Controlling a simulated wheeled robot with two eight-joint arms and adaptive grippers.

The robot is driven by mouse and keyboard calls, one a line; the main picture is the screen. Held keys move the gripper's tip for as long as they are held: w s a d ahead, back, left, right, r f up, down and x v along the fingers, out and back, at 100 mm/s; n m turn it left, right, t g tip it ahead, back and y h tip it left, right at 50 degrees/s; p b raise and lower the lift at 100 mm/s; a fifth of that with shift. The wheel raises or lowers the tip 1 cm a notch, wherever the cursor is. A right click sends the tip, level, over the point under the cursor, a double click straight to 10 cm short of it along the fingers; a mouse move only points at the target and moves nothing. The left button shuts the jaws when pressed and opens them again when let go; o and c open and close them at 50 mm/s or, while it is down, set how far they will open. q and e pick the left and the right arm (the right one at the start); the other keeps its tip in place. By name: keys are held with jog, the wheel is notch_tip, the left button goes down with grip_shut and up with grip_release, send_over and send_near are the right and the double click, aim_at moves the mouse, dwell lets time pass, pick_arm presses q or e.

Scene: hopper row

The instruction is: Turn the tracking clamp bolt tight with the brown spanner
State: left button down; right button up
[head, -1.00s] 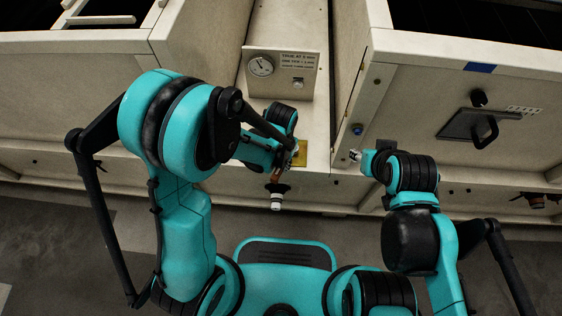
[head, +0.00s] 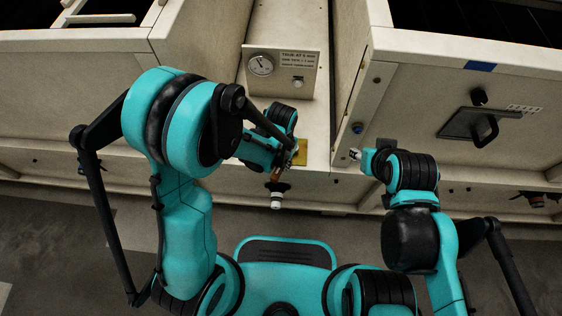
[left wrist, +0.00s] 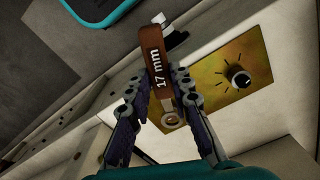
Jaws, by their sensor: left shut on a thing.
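In the left wrist view the brown spanner (left wrist: 159,68), marked 17 mm, lies between the two fingers of my left gripper (left wrist: 172,112), which is shut on it. Its metal ring end (left wrist: 171,121) points toward the wrist. A bolt head (left wrist: 241,79) stands on a brass plate (left wrist: 205,82) with dark tick marks around it. The ring end appears apart from this bolt. In the head view my left gripper (head: 290,150) is beside the brass plate (head: 301,158); the spanner is mostly hidden there. My right gripper (head: 356,155) is right of the plate, its fingers too small to judge.
A round dial gauge (head: 261,65) and a printed sign (head: 287,60) stand behind the plate. A fitting with a white end (head: 276,200) hangs below the ledge. A hopper front with a black handle (head: 484,130) is at the right.

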pick_arm(q)
jog(key=shift+f, duration=0.15)
jog(key=shift+w+a+m, duration=0.4)
jog(key=shift+a+m, duration=0.2)
jog(key=shift+m, duration=0.25)
jog(key=shift+w+a+m, duration=0.35)
jog(key=shift+a+m, duration=0.25)
jog(key=shift+m, duration=0.25)
jog(key=shift+w+a+m, duration=0.5)
jog(key=shift+m, duration=0.35)
jog(key=shift+w+a+m, duration=0.45)
jog(key=shift+w+m, duration=0.05)
jog(key=shift+m, duration=0.35)
